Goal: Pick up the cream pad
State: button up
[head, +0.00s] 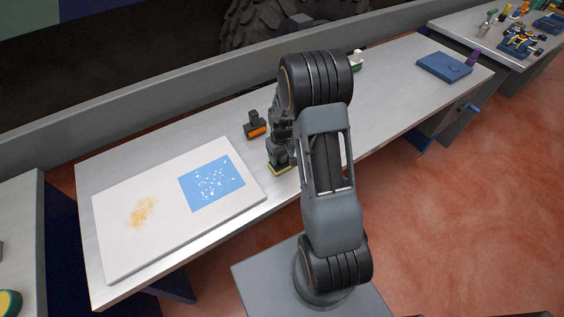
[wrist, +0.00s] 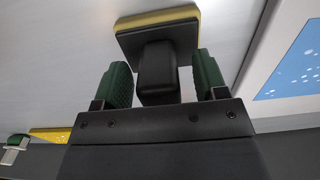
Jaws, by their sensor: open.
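A pad (head: 281,170) with a black back and a pale yellow, cream-like face edge rests on the bench beside the white board. It also shows in the wrist view (wrist: 140,42), with its dark handle block toward me. My gripper (head: 281,143) is over this pad. In the wrist view my open gripper (wrist: 160,70) has one green fingertip on each side of the handle, with slim gaps visible. In the head view my arm hides part of the gripper.
The white board (head: 115,210) carries a yellow-brown stain and a blue patch (head: 212,183) with white flecks. An orange-and-black pad (head: 256,127) lies just behind. A green-and-white object (head: 357,61) stands farther back. A blue case (head: 444,66) lies at the bench's right end.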

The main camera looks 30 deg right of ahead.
jog(key=c, duration=1.1)
jog(key=shift+c, duration=0.2)
jog(key=shift+r, duration=0.1)
jog(key=shift+r, duration=0.5)
jog(key=r, duration=0.2)
jog(key=shift+a+r, duration=0.2)
jog(key=shift+r, duration=0.1)
jog(key=s+a+r+b, duration=0.2)
jog(key=s+a+r, duration=0.6)
jog(key=a, duration=0.3)
jog(key=shift+r+b, duration=0.4)
jog(key=shift+r, duration=0.25)
